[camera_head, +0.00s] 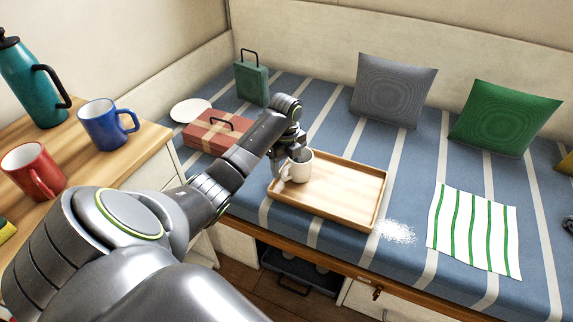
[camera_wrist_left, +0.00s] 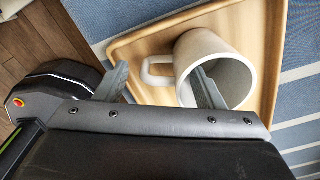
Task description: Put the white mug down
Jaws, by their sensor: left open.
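In the left wrist view, one finger reaches into the mouth of the white mug (camera_wrist_left: 208,48) and the other is outside, beyond the handle. The wooden tray (camera_wrist_left: 135,52) shows beneath the mug there. Whether a finger touches the mug is unclear. My right gripper is not in view.
A red case (camera_head: 205,135), a green case (camera_head: 251,84) and a white plate (camera_head: 190,110) are behind my left arm. White grains (camera_head: 396,232) and a striped cloth (camera_head: 474,230) lie right of the tray. The tray's right part is clear. Red (camera_head: 33,172) and blue (camera_head: 103,125) mugs stand on the counter.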

